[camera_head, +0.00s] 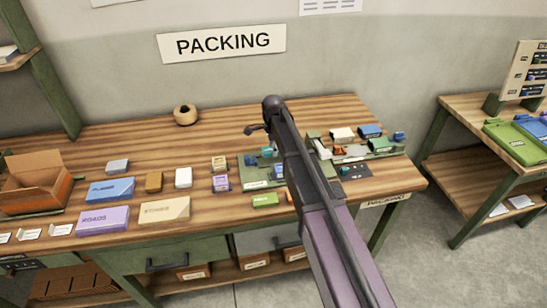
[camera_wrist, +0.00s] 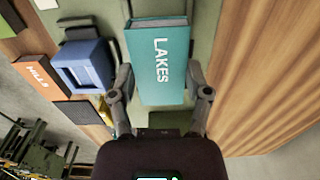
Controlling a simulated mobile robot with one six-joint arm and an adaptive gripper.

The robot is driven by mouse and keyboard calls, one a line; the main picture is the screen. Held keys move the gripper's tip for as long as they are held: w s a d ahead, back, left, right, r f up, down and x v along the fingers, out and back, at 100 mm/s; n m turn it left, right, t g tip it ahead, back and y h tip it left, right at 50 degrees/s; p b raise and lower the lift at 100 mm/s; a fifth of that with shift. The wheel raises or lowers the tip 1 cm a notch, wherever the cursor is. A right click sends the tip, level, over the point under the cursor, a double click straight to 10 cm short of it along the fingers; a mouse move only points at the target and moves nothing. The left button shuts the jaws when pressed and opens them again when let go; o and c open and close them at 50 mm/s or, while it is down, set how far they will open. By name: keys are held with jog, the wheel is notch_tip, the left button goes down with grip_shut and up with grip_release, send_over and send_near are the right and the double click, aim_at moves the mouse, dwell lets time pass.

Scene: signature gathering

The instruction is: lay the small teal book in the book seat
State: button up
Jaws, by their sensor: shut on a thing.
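The small teal book (camera_wrist: 158,62), marked LAKES, is between the two fingers of my gripper (camera_wrist: 160,82) in the wrist view. The fingers are shut on its two long sides, and the lettering on its cover faces the camera. A green tray surface (camera_wrist: 204,30) shows beyond and beside the book. I cannot tell whether the book touches it. The book seat cannot be made out for certain; the book may cover it.
In the wrist view a blue open-topped block (camera_wrist: 84,68) and an orange book (camera_wrist: 42,80) marked HILLS lie left of the book. In the head view, several boxes, such as a purple one (camera_head: 102,219), and an open carton (camera_head: 38,180) stand left on the wooden bench (camera_head: 150,133).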

aim_at(273, 160)
jog(key=shift+f+b, duration=1.9)
jog(key=shift+b, duration=0.05)
jog(key=shift+f, duration=0.15)
jog(key=o, duration=1.1)
jog(key=shift+o, duration=0.2)
jog(key=shift+r, duration=0.2)
notch_tip(273, 160, up, 12)
jog(key=p, duration=1.2)
